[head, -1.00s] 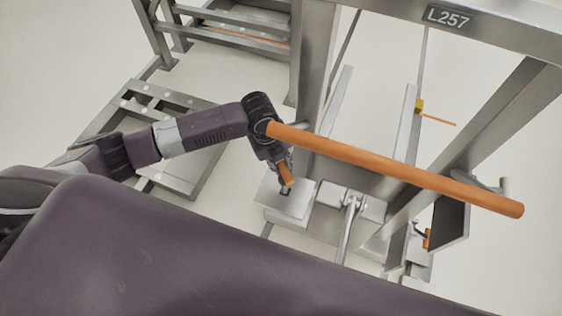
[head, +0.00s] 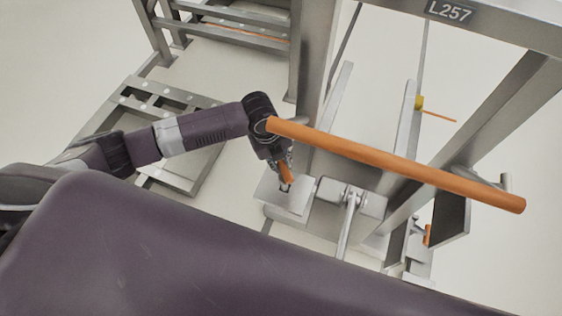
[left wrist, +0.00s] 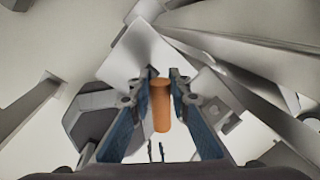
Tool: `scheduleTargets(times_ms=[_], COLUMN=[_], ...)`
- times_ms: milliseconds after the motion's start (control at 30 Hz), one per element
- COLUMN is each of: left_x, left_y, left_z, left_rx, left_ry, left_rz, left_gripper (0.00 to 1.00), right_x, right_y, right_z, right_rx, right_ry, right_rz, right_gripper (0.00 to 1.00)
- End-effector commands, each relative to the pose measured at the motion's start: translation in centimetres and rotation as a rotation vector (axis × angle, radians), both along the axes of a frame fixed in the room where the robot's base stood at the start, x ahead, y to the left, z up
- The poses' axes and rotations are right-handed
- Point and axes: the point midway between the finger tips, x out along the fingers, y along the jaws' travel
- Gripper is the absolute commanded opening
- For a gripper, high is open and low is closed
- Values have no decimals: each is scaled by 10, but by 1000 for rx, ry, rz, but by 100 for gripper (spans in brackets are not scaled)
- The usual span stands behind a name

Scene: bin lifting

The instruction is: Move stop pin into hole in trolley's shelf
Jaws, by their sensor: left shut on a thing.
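The stop pin (head: 286,172) is a short orange cylinder. My left gripper (head: 284,170) is shut on it, and its lower end is over the small grey shelf plate (head: 290,203) of the trolley. A dark hole or slot (head: 285,188) shows in the plate just below the pin's end. I cannot tell whether the pin touches the plate. In the left wrist view the pin (left wrist: 161,108) sits between the two fingertips of my left gripper (left wrist: 161,74), with the pale plate (left wrist: 140,52) behind it. My right gripper is not in view.
A long orange bar (head: 400,167) crosses above the trolley frame, close to my left wrist. A grey post (head: 312,60) stands just beyond the gripper. A grey lever (head: 348,222) is right of the plate. A low frame (head: 185,165) lies on the floor at left.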

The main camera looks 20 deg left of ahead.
Motion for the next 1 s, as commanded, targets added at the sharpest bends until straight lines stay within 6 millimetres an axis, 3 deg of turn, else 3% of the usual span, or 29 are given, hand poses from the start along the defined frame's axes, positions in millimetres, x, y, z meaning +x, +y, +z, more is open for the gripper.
scheduleTargets(times_ms=[1000], left_x=[2], left_y=[-1], left_z=[-19], left_rx=[-1], left_ry=[-1], left_rz=[0], left_gripper=[0], right_x=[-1], right_y=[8], right_z=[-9], right_rx=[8], right_ry=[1], right_rz=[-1], right_gripper=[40])
